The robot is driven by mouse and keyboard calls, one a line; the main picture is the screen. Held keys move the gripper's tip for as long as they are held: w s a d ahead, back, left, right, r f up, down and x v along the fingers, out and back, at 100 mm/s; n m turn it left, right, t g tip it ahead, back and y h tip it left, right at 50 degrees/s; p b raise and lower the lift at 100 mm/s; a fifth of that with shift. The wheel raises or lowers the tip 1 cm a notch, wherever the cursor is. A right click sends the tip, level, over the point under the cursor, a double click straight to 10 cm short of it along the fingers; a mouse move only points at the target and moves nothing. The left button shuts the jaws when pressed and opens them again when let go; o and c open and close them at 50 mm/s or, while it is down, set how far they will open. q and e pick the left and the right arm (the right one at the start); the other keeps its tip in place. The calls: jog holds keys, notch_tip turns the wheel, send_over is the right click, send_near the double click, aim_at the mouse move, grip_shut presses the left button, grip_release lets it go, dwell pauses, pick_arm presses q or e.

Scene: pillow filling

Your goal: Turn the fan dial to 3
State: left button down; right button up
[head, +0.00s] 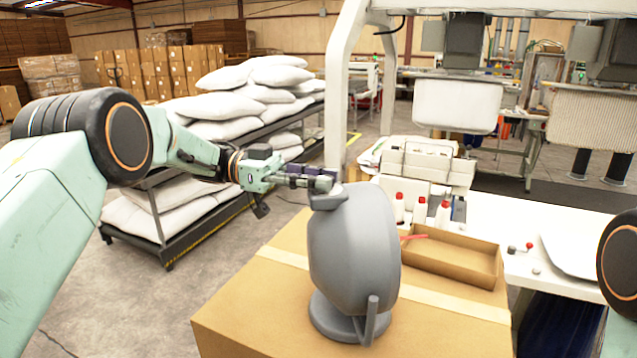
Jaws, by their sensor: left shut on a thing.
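A grey fan (352,250) stands upright on a closed cardboard box in the middle of the head view, with its rounded back and side towards me. A small grey block (328,200) juts out at its upper left. My left gripper (325,183) reaches in from the left and is shut at the top of this block. The fingers hide what they hold, and I cannot make out the dial or its numbers. Only a part of my right arm shows at the right edge; its gripper is out of view.
The cardboard box (250,318) carries an open shallow carton (455,262) right of the fan. A white table (545,285) with red-capped bottles (420,210) lies beyond. A rack of white pillows (230,105) stands behind my left arm. Grey floor is clear at left.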

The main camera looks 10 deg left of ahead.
pick_arm(q)
jog(key=shift+w+r+m+g+b, duration=0.15)
jog(key=shift+r+m+g+b, duration=0.15)
jog(key=shift+m+g, duration=0.5)
jog(key=c, duration=1.4)
grip_release()
jog(key=shift+c, duration=0.2)
jog(key=o, duration=0.3)
jog(key=shift+a+f, duration=0.1)
jog(key=shift+f, duration=0.1)
jog(key=shift+o, duration=0.2)
jog(key=shift+g, duration=0.3)
notch_tip(320, 180, up, 10)
jog(key=shift+r, duration=0.1)
